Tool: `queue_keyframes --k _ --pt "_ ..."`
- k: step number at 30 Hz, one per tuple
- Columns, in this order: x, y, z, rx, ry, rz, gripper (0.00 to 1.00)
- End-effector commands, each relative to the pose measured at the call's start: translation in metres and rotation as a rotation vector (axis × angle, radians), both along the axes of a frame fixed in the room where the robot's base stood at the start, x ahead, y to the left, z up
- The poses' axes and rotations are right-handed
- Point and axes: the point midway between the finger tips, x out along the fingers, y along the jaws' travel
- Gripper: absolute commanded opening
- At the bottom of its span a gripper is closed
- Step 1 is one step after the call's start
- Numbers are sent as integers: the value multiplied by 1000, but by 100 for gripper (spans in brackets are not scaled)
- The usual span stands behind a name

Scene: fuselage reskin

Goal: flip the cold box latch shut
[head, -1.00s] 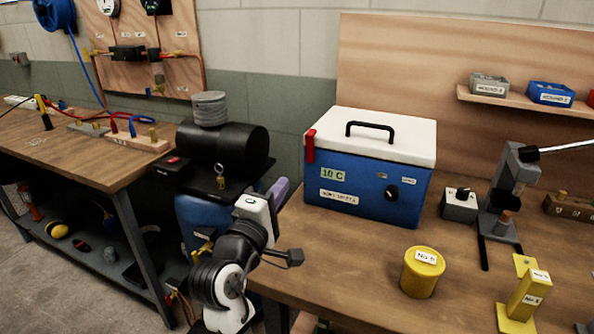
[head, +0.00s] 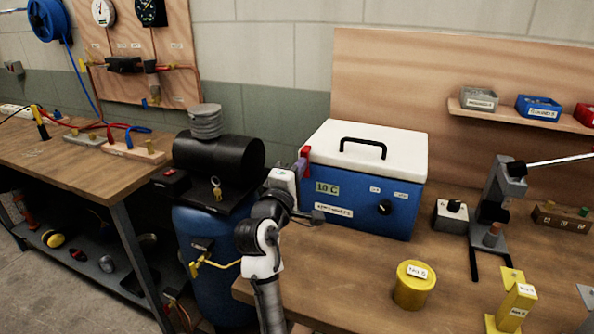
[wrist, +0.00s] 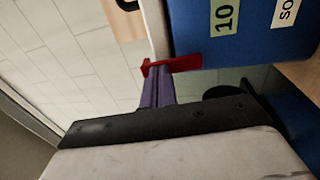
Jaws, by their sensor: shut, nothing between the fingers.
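The cold box (head: 365,195) is a blue chest with a white lid, standing on the wooden bench; its lid is down. Its red latch (head: 306,153) is at the left front corner, by the lid's edge; its lower part is partly covered by my gripper in the head view. My gripper (head: 301,167) has purple fingers and is shut and empty at the latch. In the wrist view the red latch (wrist: 185,65) lies right at the tips of my closed fingers (wrist: 158,75). I cannot tell if they touch.
A yellow tub (head: 412,288) and a yellow stand (head: 514,300) are on the bench to the right. A black compressor (head: 225,160) on a blue tank stands left of my arm. The bench in front of the cold box is clear.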

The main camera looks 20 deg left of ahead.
Motion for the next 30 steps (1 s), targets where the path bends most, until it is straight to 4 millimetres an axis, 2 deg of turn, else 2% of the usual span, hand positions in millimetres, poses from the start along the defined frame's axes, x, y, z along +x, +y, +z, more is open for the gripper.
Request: queue_keyframes --k 8,17,30 --pt "1 0 2 0 6 0 0" --pt "11 -1 11 2 83 -1 0" --pt "19 -2 10 5 92 -2 0"
